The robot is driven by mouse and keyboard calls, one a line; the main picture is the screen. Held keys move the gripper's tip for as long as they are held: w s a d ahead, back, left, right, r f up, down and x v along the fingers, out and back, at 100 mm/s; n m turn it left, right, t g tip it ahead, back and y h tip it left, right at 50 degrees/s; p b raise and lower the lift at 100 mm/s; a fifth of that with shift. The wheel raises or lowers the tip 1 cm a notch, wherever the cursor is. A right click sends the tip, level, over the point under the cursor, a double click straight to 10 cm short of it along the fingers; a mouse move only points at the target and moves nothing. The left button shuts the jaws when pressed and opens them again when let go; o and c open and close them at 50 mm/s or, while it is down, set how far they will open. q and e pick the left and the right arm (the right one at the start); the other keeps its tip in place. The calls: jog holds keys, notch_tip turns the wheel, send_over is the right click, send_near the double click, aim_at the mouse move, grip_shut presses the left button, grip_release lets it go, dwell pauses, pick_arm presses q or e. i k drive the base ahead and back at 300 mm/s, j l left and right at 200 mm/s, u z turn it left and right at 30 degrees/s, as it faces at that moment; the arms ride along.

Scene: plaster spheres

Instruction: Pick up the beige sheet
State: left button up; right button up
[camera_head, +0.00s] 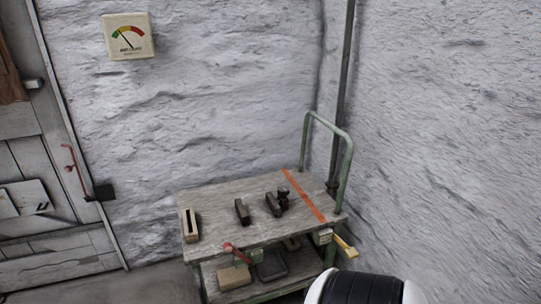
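I cannot clearly make out a beige sheet. A pale flat piece (24,197) shows at the left edge against the grey wooden door; I cannot tell whether it is the sheet. A beige block-like piece (233,277) lies on the lower shelf of the cart, and a small upright beige piece with a dark slot (190,225) stands at the left end of the cart's top. Neither of my grippers is in view. A black and white part of my own body shows at the bottom edge, right of the cart.
A wooden-topped cart (222,205) with a green frame stands in the corner. Dark tools (273,204) and an orange stripe (303,196) are on its top. A red handle (234,249) and a yellow handle (345,245) stick out at its front. A gauge (128,36) hangs on the wall.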

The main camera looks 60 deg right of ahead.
aim_at(229, 278)
jog(key=z, duration=1.65)
jog(key=u, duration=3.95)
jog(key=z, duration=4.3)
